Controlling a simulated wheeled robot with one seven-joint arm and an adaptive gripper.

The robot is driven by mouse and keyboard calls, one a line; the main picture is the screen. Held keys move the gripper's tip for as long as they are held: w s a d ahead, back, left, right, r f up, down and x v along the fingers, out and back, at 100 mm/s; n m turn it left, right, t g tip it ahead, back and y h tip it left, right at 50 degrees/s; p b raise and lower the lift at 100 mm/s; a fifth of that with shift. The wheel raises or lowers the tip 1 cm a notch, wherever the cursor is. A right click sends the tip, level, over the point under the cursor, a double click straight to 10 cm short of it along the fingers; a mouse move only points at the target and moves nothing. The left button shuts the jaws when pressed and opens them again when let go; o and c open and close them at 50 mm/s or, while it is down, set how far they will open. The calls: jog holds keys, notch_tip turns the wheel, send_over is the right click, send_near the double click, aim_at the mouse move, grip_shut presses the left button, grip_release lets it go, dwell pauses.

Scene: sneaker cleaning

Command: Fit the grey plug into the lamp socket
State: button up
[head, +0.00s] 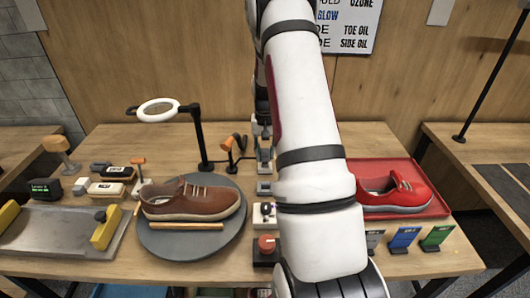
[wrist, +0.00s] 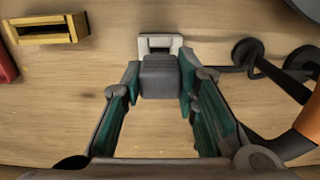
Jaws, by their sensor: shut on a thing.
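The grey plug (wrist: 159,77) is a ribbed block in the middle of the wrist view. My gripper (wrist: 160,80) is shut on it, with one green-and-dark finger on each side. The lamp socket (wrist: 160,42), a pale frame with a dark opening, lies directly beyond the plug and in line with it. The plug's far end meets or overlaps the socket's near edge in this view; I cannot tell whether it is inside. In the head view my gripper (head: 264,155) is low over the table, left of my forearm; the plug is too small to make out there.
An orange lamp (wrist: 310,118) with a dark cable stands close on the right in the wrist view. A yellow holder (wrist: 47,38) is at upper left. In the head view, a brown shoe (head: 190,200) rests on a round turntable (head: 165,243), and a red shoe (head: 395,192) is right of my arm.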

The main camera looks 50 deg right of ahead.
aim_at(265, 150)
jog(key=shift+f+b, duration=0.5)
jog(key=shift+f, duration=0.85)
jog(key=o, duration=1.1)
jog(key=shift+o, duration=0.2)
notch_tip(265, 150, up, 12)
jog(key=shift+r, duration=0.1)
jog(key=s+a+r+n+t, duration=0.1)
jog(key=a+r+n, duration=0.1)
jog(key=a+r, duration=0.65)
jog(key=s+a+r+n+t, duration=0.1)
jog(key=s+a+r+n, duration=0.1)
jog(key=a+r, duration=0.65)
jog(key=s+a+n+t, duration=0.2)
jog(key=s+a+n, duration=0.3)
jog(key=s+a, duration=1.1)
jog(key=a, duration=0.2)
jog(key=shift+s+a+n+t, duration=0.3)
jog(key=shift+a+t, duration=0.1)
